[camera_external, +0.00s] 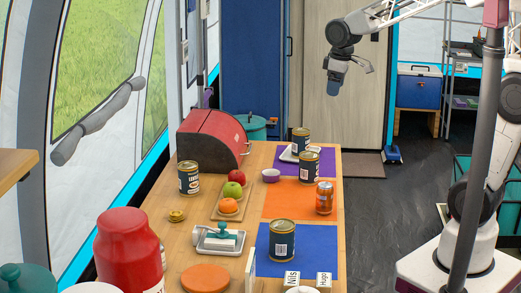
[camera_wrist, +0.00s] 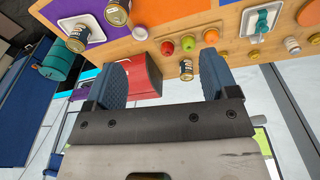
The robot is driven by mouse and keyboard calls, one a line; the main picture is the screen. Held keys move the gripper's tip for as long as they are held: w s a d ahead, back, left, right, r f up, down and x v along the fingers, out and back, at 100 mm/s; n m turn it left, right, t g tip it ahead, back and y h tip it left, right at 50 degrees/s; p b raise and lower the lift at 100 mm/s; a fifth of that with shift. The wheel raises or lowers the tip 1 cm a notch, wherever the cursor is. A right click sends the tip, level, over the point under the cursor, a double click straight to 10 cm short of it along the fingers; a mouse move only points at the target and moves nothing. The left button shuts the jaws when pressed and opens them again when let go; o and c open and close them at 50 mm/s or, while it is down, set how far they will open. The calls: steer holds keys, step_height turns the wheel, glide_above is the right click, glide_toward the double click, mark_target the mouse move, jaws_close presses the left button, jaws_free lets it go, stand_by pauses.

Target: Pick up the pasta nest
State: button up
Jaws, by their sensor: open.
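A small yellow, roundish thing that looks like the pasta nest (camera_external: 177,215) lies on the wooden table, left of the fruit board and near the table's left edge. It seems to show as a small yellowish spot in the wrist view (camera_wrist: 223,54), just beyond the right finger. My gripper (camera_external: 351,77) is high in the air beyond the table's far right corner, well away from the nest. In the wrist view its two blue fingers (camera_wrist: 163,70) are spread apart with nothing held between them.
A fruit board (camera_external: 229,214) with apples and an orange is right of the nest. A dark can (camera_external: 188,178) and a red bread box (camera_external: 212,139) stand behind it. A tray with a teal-handled tool (camera_external: 219,238) is in front. More cans stand on coloured mats to the right.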

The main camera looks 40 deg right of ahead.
steer(key=w+a+f+n, duration=0.4)
steer(key=w+a, duration=0.6)
steer(key=w, duration=0.1)
steer(key=n+g, duration=0.2)
steer(key=n, duration=0.8)
glide_above(176, 212)
steer(key=f, duration=2.8)
steer(key=shift+d, duration=0.4)
steer(key=shift+a+f+n, duration=0.3)
steer(key=shift+a+f, duration=0.05)
steer(key=shift+a, duration=0.1)
steer(key=shift+f, duration=1.3)
